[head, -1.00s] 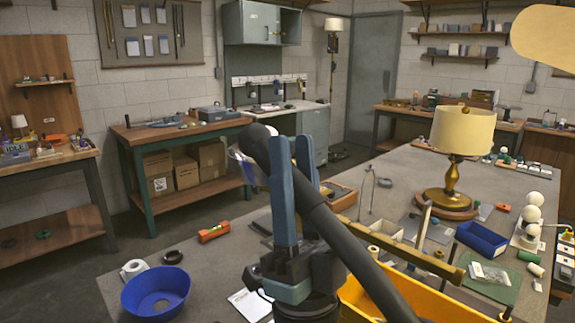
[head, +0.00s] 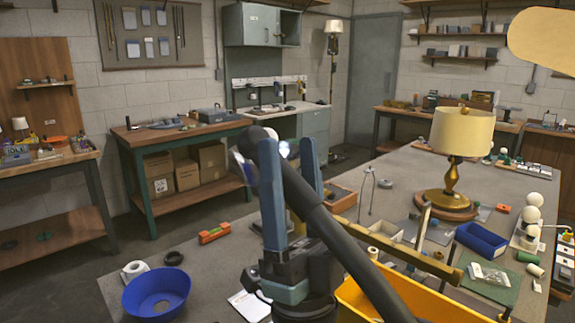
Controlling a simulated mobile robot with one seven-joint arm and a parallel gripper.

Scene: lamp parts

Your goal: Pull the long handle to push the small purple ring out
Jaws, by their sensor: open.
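My gripper (head: 287,150) is left of centre, with two long blue-grey fingers pointing up, spread apart. A long dark rod (head: 345,240) runs from the lower right up to the left. It crosses between the fingers, behind the left one and in front of the right one; I cannot tell whether it touches either. I cannot tell for sure whether this rod is the long handle. At its upper left end is a blurred, clear part. I cannot make out the small purple ring.
A blue bowl (head: 157,293), a white roll (head: 134,270) and an orange level (head: 214,234) lie on the table left of my gripper. To the right are a yellow bin (head: 420,303) under an ochre bar (head: 400,250), a lamp (head: 462,130) and a blue tray (head: 481,241).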

